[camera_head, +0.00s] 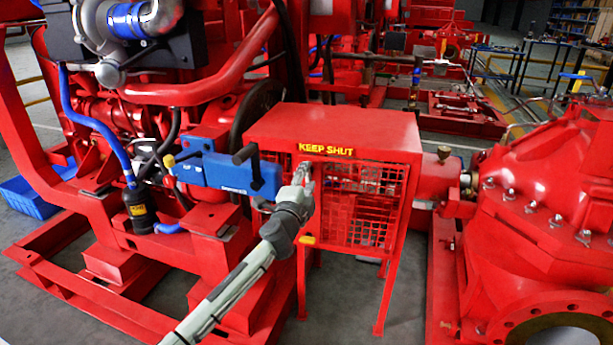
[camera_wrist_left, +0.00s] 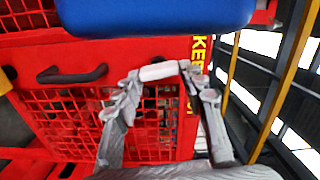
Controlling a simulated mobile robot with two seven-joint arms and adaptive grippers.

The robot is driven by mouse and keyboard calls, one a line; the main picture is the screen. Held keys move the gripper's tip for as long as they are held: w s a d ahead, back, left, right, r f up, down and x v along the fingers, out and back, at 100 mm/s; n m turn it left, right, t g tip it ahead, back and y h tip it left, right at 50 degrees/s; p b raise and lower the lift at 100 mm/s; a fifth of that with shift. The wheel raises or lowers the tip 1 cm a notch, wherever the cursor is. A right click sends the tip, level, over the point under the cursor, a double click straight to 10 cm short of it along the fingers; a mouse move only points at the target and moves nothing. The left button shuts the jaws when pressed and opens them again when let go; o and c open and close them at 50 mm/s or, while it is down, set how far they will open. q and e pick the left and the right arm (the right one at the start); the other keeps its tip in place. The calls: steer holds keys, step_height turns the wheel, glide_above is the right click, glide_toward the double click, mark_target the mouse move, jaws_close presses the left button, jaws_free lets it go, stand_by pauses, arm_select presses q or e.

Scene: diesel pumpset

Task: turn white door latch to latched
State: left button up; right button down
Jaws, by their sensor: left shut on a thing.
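The white door latch (camera_wrist_left: 158,72) is a short pale bar in the left wrist view, lying between the tips of my left gripper (camera_wrist_left: 155,76). The gripper is shut on it, one finger at each end. In the head view my left gripper (camera_head: 302,176) is at the front of the red guard box (camera_head: 335,124), just below the yellow "KEEP SHUT" lettering (camera_head: 326,149). There the fingers largely hide the latch. The red mesh door (camera_head: 362,205) stands behind and right of the gripper. My right gripper is not in view.
A blue box (camera_head: 232,171) with a black lever sits close left of the gripper; its blue body (camera_wrist_left: 155,10) fills the top of the wrist view. A black handle (camera_wrist_left: 72,73) is on the red panel. A red pump casing (camera_head: 540,190) stands at right.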

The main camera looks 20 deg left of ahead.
arm_select(q)
steer(key=shift+m, duration=1)
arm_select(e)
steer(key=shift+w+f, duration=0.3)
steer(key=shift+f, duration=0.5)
arm_select(q)
steer(key=o, duration=0.9)
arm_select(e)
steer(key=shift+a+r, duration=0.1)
arm_select(q)
steer(key=s, duration=1.2)
steer(key=shift+d, duration=0.4)
